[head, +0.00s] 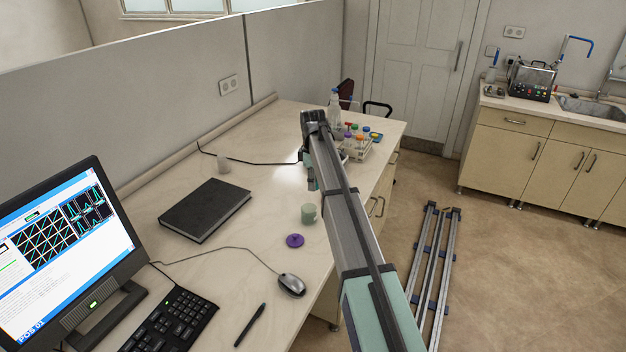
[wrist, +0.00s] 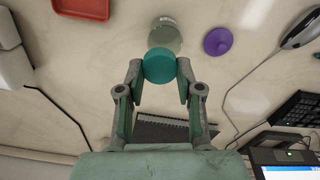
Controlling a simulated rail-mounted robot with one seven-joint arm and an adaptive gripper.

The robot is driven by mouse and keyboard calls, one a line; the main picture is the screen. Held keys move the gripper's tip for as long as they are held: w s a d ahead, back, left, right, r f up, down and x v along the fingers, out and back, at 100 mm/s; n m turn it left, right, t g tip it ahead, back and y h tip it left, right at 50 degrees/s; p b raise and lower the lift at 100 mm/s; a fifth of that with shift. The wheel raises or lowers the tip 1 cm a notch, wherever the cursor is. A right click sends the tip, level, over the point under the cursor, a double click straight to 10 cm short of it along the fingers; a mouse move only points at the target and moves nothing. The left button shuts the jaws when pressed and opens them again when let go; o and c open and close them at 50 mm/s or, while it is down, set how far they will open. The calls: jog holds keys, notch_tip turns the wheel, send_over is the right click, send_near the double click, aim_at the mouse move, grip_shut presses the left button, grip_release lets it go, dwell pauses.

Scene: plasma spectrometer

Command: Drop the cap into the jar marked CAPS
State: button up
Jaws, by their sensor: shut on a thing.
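My gripper (wrist: 160,80) is shut on a teal cap (wrist: 158,66), held between the fingertips in the wrist view. A pale grey-green jar (wrist: 166,36) stands on the bench just beyond the cap, and the cap overlaps its near edge in that view. The jar also shows in the head view (head: 308,214), just below my gripper (head: 312,184). The marking on the jar is too small to read. I cannot tell how high the cap is above the jar. The cap cannot be made out in the head view.
A purple lid (head: 294,240) lies beside the jar. A red tray (wrist: 82,8) shows in the wrist view. A bottle rack (head: 358,150) stands behind my arm.

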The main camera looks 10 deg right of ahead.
notch_tip(320, 180, down, 4)
jog(key=shift+b, duration=0.8)
jog(key=o, duration=0.7)
jog(key=shift+o, duration=0.2)
jog(key=shift+r, duration=0.1)
notch_tip(320, 180, up, 12)
jog(key=shift+f, duration=0.1)
jog(key=shift+f, duration=0.1)
